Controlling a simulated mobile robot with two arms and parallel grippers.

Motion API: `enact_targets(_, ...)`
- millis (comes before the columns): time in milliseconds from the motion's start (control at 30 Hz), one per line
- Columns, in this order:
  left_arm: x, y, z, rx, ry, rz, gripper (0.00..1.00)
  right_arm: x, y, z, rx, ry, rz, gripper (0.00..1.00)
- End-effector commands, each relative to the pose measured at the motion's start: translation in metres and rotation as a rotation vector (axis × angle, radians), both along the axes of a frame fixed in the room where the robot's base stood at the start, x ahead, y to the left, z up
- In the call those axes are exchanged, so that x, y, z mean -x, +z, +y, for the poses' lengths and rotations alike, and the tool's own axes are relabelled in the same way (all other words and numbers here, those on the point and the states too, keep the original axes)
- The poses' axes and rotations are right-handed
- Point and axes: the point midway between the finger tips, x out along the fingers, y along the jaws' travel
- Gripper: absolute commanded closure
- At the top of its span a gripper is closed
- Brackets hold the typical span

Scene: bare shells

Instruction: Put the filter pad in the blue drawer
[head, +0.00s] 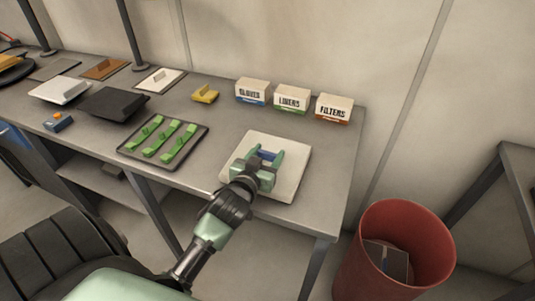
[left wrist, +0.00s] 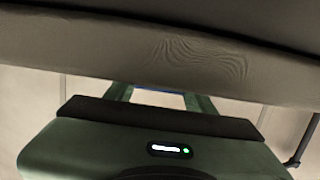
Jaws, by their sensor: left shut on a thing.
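A cream, square, flat pad (head: 291,188), seemingly the filter pad, is at the right end of the grey table, near its front edge. My left gripper (head: 265,156) is over it, its green fingers shut on a small blue grip on the pad's top.
A dark tray (head: 203,153) with green pieces lies left of the pad. Boxes marked gloves (head: 253,91), liners (head: 291,98) and filters (head: 333,107) stand behind. A yellow piece (head: 206,94) lies left of them. A red bin (head: 402,245) stands on the floor at right.

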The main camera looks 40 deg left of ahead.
Motion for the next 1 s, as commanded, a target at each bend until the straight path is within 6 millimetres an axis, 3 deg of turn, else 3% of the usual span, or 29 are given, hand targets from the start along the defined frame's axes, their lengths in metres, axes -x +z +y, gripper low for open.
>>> enact_targets(133,0.000,-0.003,0.000,0.001,0.000,0.000,0.87,0.002,-0.002,0.000,0.000,-0.001,0.002,0.62)
enact_targets(167,0.000,-0.003,0.000,0.001,0.000,0.000,0.43,0.002,-0.002,0.000,0.001,-0.001,0.003,0.62)
enact_targets(233,0.000,-0.003,0.000,0.000,0.000,0.000,0.24,0.002,-0.001,0.000,0.001,-0.001,0.003,0.62)
enact_targets(633,0.002,0.001,0.000,-0.001,0.000,0.000,0.24,0.002,0.000,0.000,0.000,-0.001,0.004,0.62)
enact_targets(767,0.020,0.002,-0.005,0.002,0.000,0.003,0.24,0.002,-0.003,0.000,0.000,-0.001,0.004,0.62)
enact_targets(1000,0.070,0.012,-0.017,0.001,0.001,0.003,0.24,0.002,-0.010,0.003,-0.003,-0.001,0.004,0.62)
